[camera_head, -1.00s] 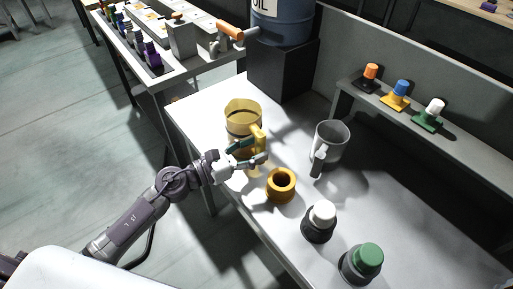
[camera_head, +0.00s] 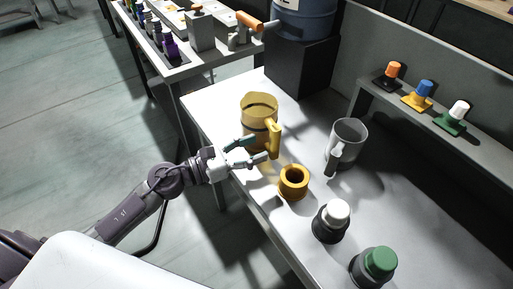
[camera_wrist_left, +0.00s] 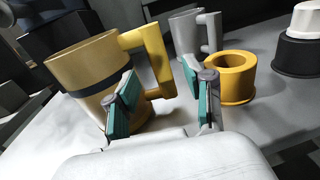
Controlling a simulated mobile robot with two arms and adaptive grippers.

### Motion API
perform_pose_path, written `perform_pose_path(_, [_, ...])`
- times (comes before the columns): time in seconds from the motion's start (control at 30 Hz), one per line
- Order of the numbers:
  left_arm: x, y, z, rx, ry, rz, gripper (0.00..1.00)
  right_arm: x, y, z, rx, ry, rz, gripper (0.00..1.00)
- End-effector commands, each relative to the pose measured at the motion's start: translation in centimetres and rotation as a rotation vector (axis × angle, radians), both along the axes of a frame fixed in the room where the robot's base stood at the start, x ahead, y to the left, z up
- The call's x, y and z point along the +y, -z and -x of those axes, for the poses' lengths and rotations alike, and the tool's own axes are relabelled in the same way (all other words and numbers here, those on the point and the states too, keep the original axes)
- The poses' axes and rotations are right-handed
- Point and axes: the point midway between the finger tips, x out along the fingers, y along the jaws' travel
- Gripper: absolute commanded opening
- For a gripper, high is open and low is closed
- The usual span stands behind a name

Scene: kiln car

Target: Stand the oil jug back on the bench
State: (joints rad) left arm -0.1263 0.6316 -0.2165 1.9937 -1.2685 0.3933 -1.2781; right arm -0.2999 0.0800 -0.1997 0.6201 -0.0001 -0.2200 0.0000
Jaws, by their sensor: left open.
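The oil jug, taken to be the yellow jug with a dark band (camera_head: 257,118), stands upright on the bench (camera_head: 215,105) near its left edge. Its handle faces right. My left gripper (camera_head: 260,150) is open and empty, just in front of the jug on the handle side. In the left wrist view the jug (camera_wrist_left: 88,68) is beyond the left finger, and the handle (camera_wrist_left: 155,60) rises beyond the gap between the fingers (camera_wrist_left: 165,100). The fingers appear apart from the handle. My right gripper is not in view.
A yellow ring-shaped cup (camera_head: 293,183) stands close to the right of my gripper. A grey jug (camera_head: 346,145) stands behind it. A white-capped pot (camera_head: 331,222) and a green-capped pot (camera_head: 374,267) stand nearer. A blue drum (camera_head: 303,18) rests on a black block (camera_head: 300,65).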

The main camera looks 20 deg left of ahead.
Motion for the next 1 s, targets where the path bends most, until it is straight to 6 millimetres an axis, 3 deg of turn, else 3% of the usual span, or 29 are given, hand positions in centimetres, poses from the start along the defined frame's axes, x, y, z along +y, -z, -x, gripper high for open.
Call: perform_pose_path(1.0, [1.7, 0.0, 1.8, 0.001, 0.001, -0.001, 0.53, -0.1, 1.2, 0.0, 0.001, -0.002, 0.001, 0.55])
